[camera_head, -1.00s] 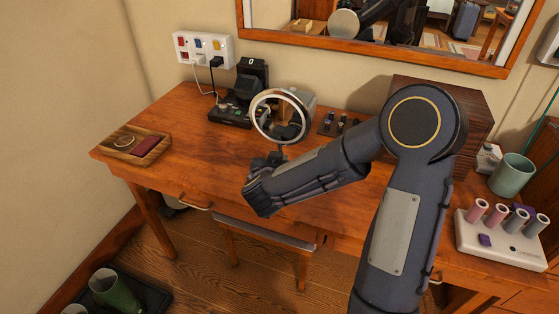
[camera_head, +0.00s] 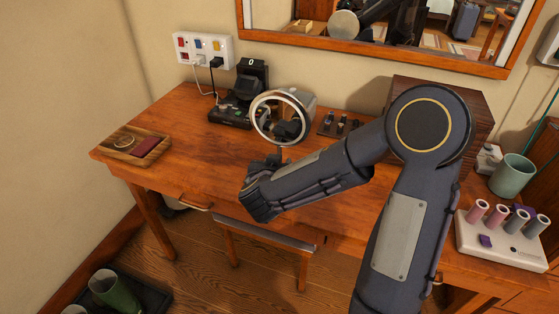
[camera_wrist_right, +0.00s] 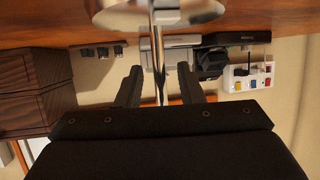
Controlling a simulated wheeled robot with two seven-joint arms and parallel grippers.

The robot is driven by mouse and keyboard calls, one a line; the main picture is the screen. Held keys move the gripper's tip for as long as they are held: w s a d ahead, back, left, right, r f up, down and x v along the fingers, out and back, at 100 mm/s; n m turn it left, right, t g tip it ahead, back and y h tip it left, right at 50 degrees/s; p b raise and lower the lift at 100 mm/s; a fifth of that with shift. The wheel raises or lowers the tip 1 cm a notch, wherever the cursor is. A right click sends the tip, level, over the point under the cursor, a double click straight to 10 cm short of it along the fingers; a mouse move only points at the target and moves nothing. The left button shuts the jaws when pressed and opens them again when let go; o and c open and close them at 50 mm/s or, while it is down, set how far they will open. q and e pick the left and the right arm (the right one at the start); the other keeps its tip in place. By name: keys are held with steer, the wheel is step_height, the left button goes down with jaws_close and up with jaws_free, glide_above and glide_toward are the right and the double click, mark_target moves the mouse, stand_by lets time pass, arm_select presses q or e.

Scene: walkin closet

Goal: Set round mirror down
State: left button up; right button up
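The round mirror (camera_head: 281,118) is upright above the desk, with a silver rim and a thin stem; its base is hidden behind my gripper in the head view. In the right wrist view, which is upside down, its stem (camera_wrist_right: 158,62) runs between my fingers and its pale round base (camera_wrist_right: 112,14) is close to the wood, partly cut off. I cannot tell whether the base touches. My right gripper (camera_head: 268,163) is around the stem, its fingers (camera_wrist_right: 158,84) spread with a gap on each side. My left gripper is not in view.
The wooden desk (camera_head: 180,135) has free room left of the mirror. A wooden tray (camera_head: 120,150) is at the left end, a black device (camera_head: 238,100) behind. A row of small items (camera_head: 335,125) and a dark wooden box (camera_head: 476,100) are to the right. A wall mirror (camera_head: 370,50) hangs above.

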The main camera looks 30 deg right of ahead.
steer(key=v, duration=1)
steer(key=s+d+f+n+g+y, duration=0.1)
steer(key=s+d+f+g, duration=0.1)
steer(key=s+d+g, duration=0.3)
steer(key=s+d+f+g, duration=0.2)
steer(key=s, duration=0.6)
steer(key=s+a+r+n+t+y, duration=0.1)
steer(key=s+a+n+t+y, duration=0.1)
steer(key=s+a+n+y, duration=0.3)
steer(key=s+a+y, duration=0.1)
steer(key=a+y, duration=0.3)
steer(key=y, duration=0.2)
steer(key=shift+s+a, duration=0.25)
steer(key=shift+a, duration=0.1)
steer(key=shift+r, duration=0.15)
